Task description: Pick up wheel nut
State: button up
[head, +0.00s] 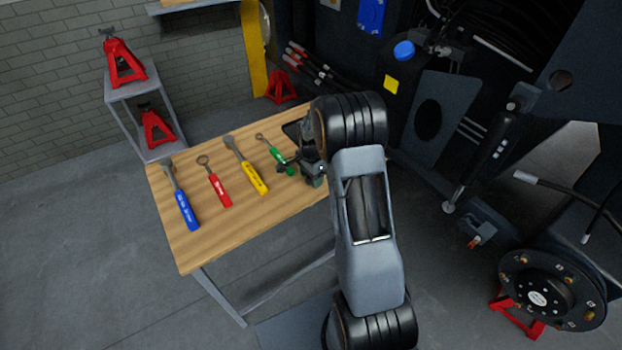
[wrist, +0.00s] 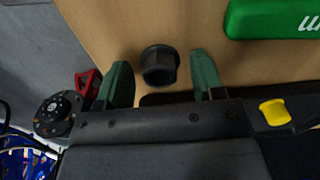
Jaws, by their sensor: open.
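The wheel nut (wrist: 158,66) is a small dark hollow cylinder on the wooden table top, seen in the wrist view. My gripper (wrist: 161,58) is open, with one green finger to the left of the nut and one to the right. The nut appears in the gap, with visible space on both sides. I cannot tell how far above the table the fingertips are. In the head view my gripper (head: 301,172) is over the table's right end, beside the green tool. The nut cannot be made out there.
The wooden table (head: 210,245) holds blue (head: 187,211), red (head: 220,191), yellow (head: 252,180) and green (head: 281,160) handled tools. The green handle also shows in the wrist view (wrist: 270,18). The dark machine (head: 440,125) stands right of the table. A wheel hub (head: 540,297) is at lower right.

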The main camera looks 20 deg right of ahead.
jog(key=shift+c, duration=0.2)
jog(key=c, duration=1)
jog(key=shift+r, duration=0.15)
